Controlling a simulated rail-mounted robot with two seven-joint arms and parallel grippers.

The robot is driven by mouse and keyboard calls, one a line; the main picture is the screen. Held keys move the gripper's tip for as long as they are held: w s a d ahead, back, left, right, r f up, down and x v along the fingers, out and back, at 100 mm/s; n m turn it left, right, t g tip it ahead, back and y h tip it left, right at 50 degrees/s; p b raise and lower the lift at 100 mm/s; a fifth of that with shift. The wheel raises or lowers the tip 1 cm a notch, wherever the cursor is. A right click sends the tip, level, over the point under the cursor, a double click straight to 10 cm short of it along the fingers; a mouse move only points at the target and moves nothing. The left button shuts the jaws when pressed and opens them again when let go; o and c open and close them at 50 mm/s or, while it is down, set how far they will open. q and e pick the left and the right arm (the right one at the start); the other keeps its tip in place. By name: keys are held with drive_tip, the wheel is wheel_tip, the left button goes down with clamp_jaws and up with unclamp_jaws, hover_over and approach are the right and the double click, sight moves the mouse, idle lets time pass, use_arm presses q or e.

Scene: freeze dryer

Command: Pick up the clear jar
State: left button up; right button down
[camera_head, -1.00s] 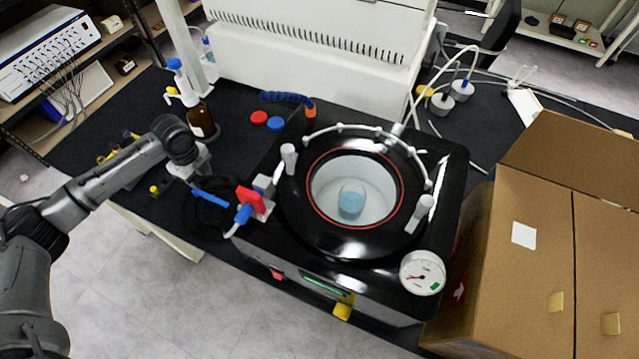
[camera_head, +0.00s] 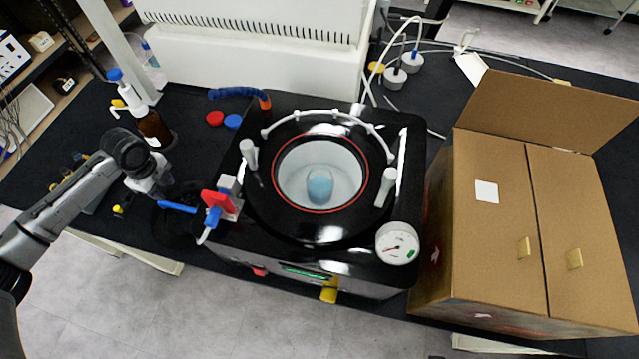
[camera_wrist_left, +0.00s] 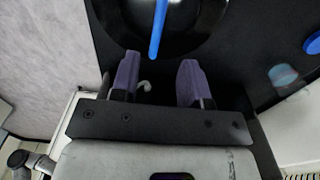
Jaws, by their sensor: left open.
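The clear jar (camera_head: 320,186) with pale blue contents stands upright inside the white round chamber (camera_head: 294,172) of the black freeze dryer (camera_head: 402,150). The chamber is open at the top. My left gripper (camera_head: 162,194) is outside the dryer, left of it and well apart from the jar. It points down toward a blue rod (camera_head: 178,207) over a black round thing (camera_head: 170,228). In the left wrist view my left gripper (camera_wrist_left: 157,77) has its two purple-grey fingers apart with nothing held between them. The blue rod (camera_wrist_left: 158,28) shows just beyond them. My right gripper is not in view.
A red-and-blue valve (camera_head: 217,200) sticks out at the dryer's left side. A white gauge (camera_head: 397,243) is at its front right corner. A brown bottle (camera_head: 153,127) stands behind my left gripper.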

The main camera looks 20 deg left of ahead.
use_arm(q)
drive_tip(key=o, duration=1.1)
